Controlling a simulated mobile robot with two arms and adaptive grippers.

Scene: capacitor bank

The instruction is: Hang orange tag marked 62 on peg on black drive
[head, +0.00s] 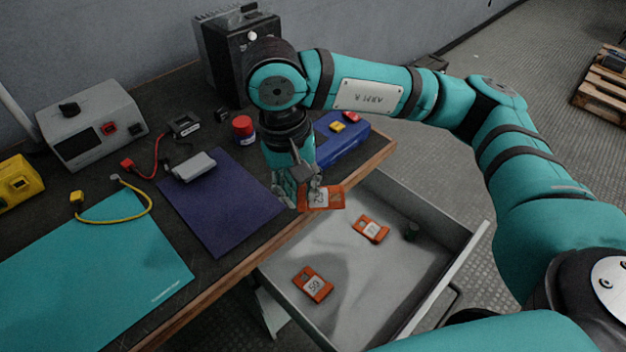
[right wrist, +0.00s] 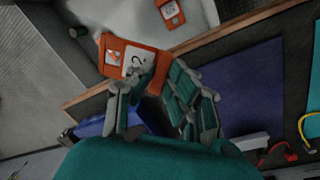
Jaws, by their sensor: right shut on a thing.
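My right gripper (head: 298,188) is shut on an orange tag (head: 325,197) above the table's front edge, beside the open drawer. In the right wrist view the fingers (right wrist: 155,95) pinch one end of this tag (right wrist: 115,52); its white label shows a 2, the other digit unclear. The black drive (head: 226,62) stands at the back of the table, partly behind my right arm. A small pale knob (head: 252,36) shows on its upper front; I cannot tell whether it is the peg. My left gripper is out of view.
The open drawer (head: 380,268) holds two orange tags, one marked 50 (head: 313,284) and another (head: 371,229), plus a small dark cylinder (head: 411,231). A blue case (head: 342,140), red jar (head: 243,129) and grey meter (head: 188,124) stand on the table.

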